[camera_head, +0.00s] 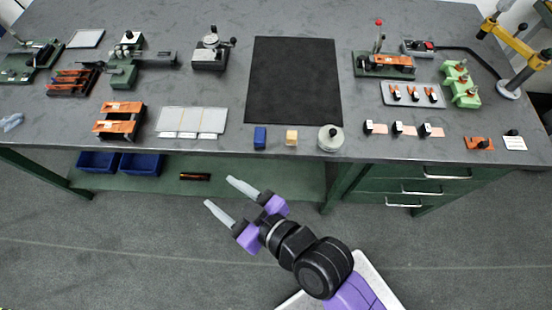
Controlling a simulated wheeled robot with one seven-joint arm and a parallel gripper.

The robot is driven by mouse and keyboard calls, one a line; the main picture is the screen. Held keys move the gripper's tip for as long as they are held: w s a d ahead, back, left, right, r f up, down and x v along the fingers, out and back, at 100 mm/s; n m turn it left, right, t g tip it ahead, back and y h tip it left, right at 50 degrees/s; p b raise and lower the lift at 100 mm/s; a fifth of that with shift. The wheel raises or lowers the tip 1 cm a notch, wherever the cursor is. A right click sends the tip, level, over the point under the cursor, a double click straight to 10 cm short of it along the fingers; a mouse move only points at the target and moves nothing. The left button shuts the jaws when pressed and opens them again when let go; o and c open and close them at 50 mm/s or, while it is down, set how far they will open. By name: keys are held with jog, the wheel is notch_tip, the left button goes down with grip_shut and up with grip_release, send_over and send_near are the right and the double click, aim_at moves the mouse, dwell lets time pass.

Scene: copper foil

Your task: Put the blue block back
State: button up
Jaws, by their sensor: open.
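The blue block (260,138) stands on the grey workbench (220,85) near its front edge, just below the lower left part of the black mat (293,82). My gripper (225,193) is open and empty. In the picture it is below and left of the blue block, in front of the bench edge and clear of the block. Its two pale fingers point up and left. No place marked for the block can be made out.
A tan block (291,138) and a round metal weight (331,139) stand right of the blue block. Pale plates (191,121) lie left of it. Orange-topped fixtures (119,119) and black-capped pieces (404,130) line the front. The black mat is bare.

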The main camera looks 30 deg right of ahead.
jog(key=s+d+r+m+h, duration=0.1)
jog(key=s+d+r+h, duration=0.1)
jog(key=s+d, duration=0.6)
jog(key=s+d+r+m+t+h, duration=0.1)
jog(key=s+d+r, duration=0.3)
jog(key=s+d, duration=0.4)
jog(key=s+m+h, duration=0.1)
jog(key=s, duration=0.3)
jog(key=shift+s+d+r+m+t, duration=0.15)
jog(key=shift+r+m+t, duration=0.15)
jog(key=shift+r, duration=0.1)
jog(key=shift+f+b, duration=1.25)
